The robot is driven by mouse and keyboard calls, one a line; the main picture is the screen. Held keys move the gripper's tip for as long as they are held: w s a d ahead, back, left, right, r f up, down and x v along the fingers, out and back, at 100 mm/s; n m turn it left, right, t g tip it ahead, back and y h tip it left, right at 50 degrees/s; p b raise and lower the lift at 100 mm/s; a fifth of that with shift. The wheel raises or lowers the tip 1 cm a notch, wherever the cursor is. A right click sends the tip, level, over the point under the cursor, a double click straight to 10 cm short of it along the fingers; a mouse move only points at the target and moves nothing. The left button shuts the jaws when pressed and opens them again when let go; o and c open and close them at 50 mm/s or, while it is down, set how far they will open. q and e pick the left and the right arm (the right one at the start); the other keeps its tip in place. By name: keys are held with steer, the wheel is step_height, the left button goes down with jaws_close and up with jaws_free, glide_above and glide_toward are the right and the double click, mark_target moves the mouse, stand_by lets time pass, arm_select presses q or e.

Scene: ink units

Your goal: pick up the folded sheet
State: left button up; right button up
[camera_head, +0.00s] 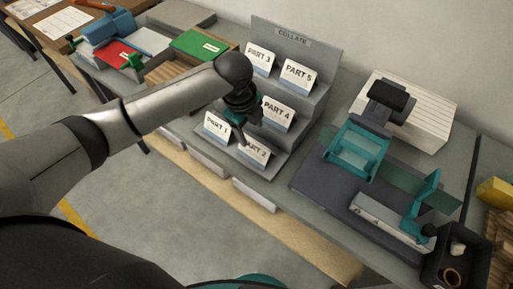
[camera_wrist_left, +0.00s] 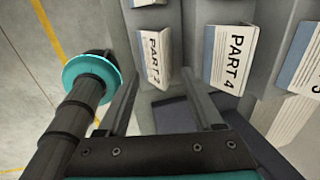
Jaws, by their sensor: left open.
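White folded sheets marked PART stand in a grey stepped rack headed COLLATE (camera_head: 292,40). PART 1 (camera_head: 216,127) and PART 2 (camera_head: 254,153) are on the lowest step, PART 4 (camera_head: 277,114) above, and PART 3 (camera_head: 260,58) and PART 5 (camera_head: 298,75) at the top. I cannot tell which one the task means. My left gripper (camera_head: 244,128) is over the lower steps, partly in front of PART 2 and PART 4. In the left wrist view its open fingers (camera_wrist_left: 158,88) point towards PART 2 (camera_wrist_left: 154,58), with nothing gripped; PART 4 (camera_wrist_left: 231,57) is to the right.
A teal and dark machine (camera_head: 355,150) stands right of the rack, near a white stack of paper (camera_head: 410,108). A dark bin (camera_head: 452,262) sits at the lower right. The floor in front is clear.

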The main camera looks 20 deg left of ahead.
mark_target(255, 142)
arm_select(q)
steer(key=f, duration=0.2)
steer(key=w+f, duration=0.1)
steer(key=f, duration=0.1)
steer(key=f+b, duration=0.1)
steer(key=f, duration=0.2)
steer(key=shift+w+d, duration=0.15)
steer(key=shift+d, duration=0.2)
jaws_close()
